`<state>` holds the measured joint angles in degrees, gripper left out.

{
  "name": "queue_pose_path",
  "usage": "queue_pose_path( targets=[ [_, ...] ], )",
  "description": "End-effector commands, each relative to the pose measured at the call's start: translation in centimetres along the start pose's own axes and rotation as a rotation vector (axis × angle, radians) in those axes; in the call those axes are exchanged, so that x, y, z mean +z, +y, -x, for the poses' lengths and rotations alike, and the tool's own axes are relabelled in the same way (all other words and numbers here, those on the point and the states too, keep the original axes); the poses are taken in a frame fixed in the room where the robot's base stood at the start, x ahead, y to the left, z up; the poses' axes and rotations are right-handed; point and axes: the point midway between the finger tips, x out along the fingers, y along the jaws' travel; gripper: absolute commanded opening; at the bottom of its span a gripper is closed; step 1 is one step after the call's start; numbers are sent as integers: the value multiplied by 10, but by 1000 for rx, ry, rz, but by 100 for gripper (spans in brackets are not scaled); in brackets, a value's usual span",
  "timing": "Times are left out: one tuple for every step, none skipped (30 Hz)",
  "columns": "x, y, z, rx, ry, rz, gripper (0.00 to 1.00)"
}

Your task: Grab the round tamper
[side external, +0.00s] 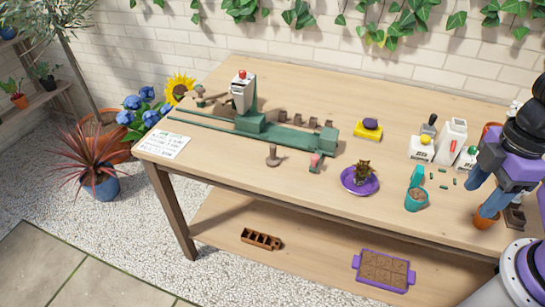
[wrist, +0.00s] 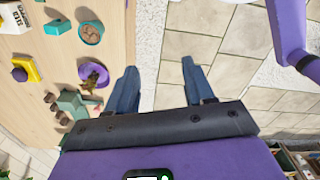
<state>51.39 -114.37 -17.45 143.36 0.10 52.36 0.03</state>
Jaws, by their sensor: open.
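A brown wooden tamper with a knob on a round foot (side external: 273,156) stands upright on the table in front of the green machine in the side external view. I cannot make it out in the wrist view. A similar knobbed brown piece (side external: 200,96) stands at the machine's far left end, too small to tell its shape. My gripper (side external: 480,207) is at the right end of the table, far to the right of the tamper. In the wrist view my gripper (wrist: 158,78) has its two blue fingers wide apart with nothing between them.
The green machine (side external: 262,128) lies behind the tamper. A small pink-topped piece (side external: 316,162) and a purple saucer (side external: 347,184) with a plant stand to its right. A teal pot (side external: 415,200) is nearer my gripper. The tabletop left of the tamper is bare.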

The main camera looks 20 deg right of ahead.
Motion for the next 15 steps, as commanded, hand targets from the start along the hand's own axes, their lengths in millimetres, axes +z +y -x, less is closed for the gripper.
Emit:
queue_pose_path(
  targets=[
    [-1, 0, 0, -1, 1, -2, 53],
    [-3, 0, -1, -3, 5, -4, 53],
    [-7, 0, -3, -8, 11, -12, 53],
    [-12, 0, -4, -13, 20, -19, 53],
    [-19, 0, -7, -19, 31, -28, 53],
    [-30, 0, -11, -29, 52, -45, 53],
    [-40, 1, -14, -39, 71, -63, 53],
    [-52, 2, -18, -47, 94, -82, 53],
    [-69, 3, -24, -60, 127, -113, 53],
    [-83, 4, -28, -68, 153, -139, 53],
    [-96, 6, -33, -75, 179, -166, 53],
    [-114, 9, -39, -83, 216, -203, 53],
    [-127, 12, -44, -86, 243, -233, 53],
    [-140, 15, -49, -88, 272, -261, 53],
    [-157, 20, -55, -88, 308, -301, 53]
  ],
)
